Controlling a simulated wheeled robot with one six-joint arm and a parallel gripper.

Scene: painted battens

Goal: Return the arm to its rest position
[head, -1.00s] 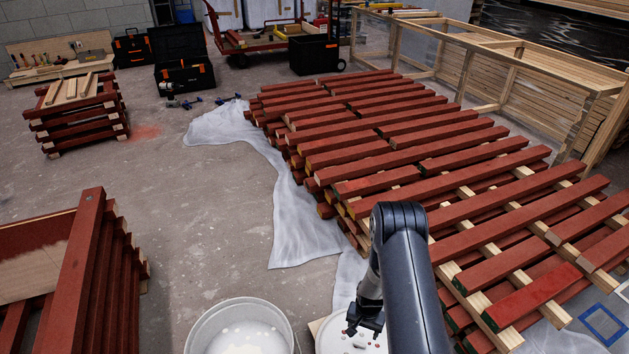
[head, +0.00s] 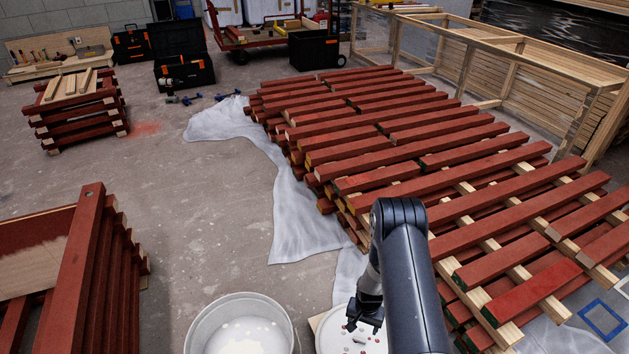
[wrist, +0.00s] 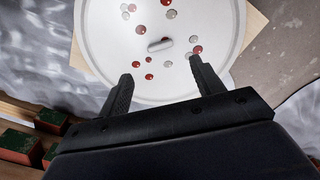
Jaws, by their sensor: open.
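My gripper (head: 366,318) hangs below my dark arm at the bottom middle of the head view. In the wrist view, my gripper (wrist: 158,90) has its two fingers apart with nothing between them. A round white lid or dish (wrist: 110,50) lies beyond the fingertips, with several small red and grey round pieces and a short pale rod (wrist: 159,44) on it. It also shows partly in the head view (head: 330,340), behind my gripper and arm. I cannot tell the exact gap between the fingertips and the white surface.
A white bucket (head: 197,330) stands left of my gripper. Stacked red battens (head: 430,150) fill the right and middle. Another red stack (head: 80,250) is at lower left. Plastic sheeting (head: 295,225) lies on the floor. Bare concrete (head: 190,200) is clear at left centre.

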